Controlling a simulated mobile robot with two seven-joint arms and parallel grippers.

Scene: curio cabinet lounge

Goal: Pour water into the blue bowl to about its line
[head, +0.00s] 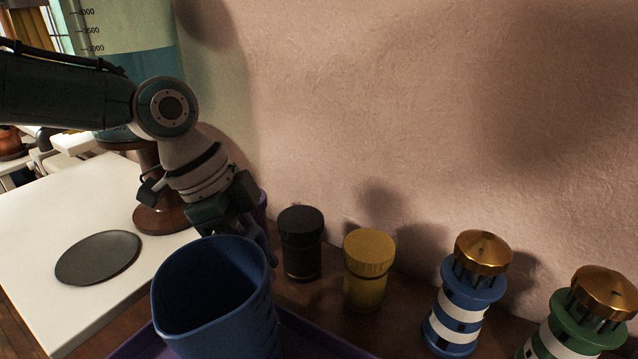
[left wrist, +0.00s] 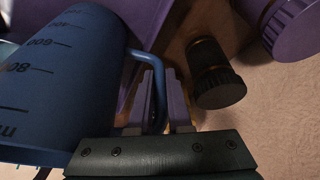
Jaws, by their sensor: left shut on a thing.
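A blue jug (head: 216,330) with a curved handle and dark volume marks stands out at the lower middle of the head view, above or on a purple tray. It also fills the left side of the left wrist view (left wrist: 65,75). My left gripper (head: 238,222) is at its back right side. In the wrist view its fingers (left wrist: 163,100) are closed around the jug's handle (left wrist: 157,75). The jug looks about upright. Its inside is dark, and I cannot tell whether it holds water. I see no separate blue bowl. My right gripper is out of view.
A purple tray (head: 312,344) lies under the jug. Black (head: 301,243) and yellow (head: 367,268) jars and two striped lighthouse-shaped jars (head: 465,293) (head: 581,312) stand along the wall. A white table (head: 45,220) with a grey disc (head: 98,257) is at left, near a large graduated vessel (head: 125,55).

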